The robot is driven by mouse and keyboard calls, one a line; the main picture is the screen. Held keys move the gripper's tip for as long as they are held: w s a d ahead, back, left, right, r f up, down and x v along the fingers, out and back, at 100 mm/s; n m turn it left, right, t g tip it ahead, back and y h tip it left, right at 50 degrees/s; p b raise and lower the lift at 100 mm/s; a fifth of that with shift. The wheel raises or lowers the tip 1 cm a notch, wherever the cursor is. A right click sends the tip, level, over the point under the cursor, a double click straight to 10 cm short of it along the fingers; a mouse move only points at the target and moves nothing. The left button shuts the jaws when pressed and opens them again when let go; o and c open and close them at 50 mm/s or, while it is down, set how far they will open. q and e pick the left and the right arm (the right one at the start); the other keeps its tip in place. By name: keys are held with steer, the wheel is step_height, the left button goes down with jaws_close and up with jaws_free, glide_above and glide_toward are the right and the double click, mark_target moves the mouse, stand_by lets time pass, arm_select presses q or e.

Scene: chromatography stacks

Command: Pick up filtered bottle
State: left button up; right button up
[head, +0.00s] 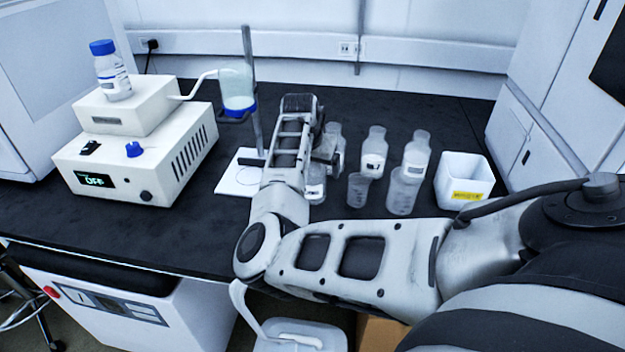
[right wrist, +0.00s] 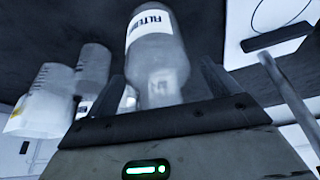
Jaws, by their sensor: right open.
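My right gripper (head: 290,160) points down over the bench beside the stand. In the right wrist view the right gripper (right wrist: 165,74) is open, with one finger on each side of a clear bottle (right wrist: 160,55). The bottle's white label is only partly readable and looks like "FILTE…". I cannot tell if the fingers touch it. In the head view a labelled bottle (head: 316,187), probably the same one, stands partly hidden behind my arm. My left gripper is not in view.
Other clear bottles (head: 374,152) and beakers (head: 403,190) stand to the right, near a white bin (head: 465,178). A metal stand (head: 250,80) holds a blue-capped flask (head: 237,88) to the left. A white pump unit (head: 140,150) with a blue-capped bottle (head: 111,72) stands further left.

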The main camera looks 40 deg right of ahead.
steer(key=c, duration=1.2)
steer(key=shift+r, duration=0.1)
step_height(320, 180, up, 10)
steer(key=shift+f, duration=0.15)
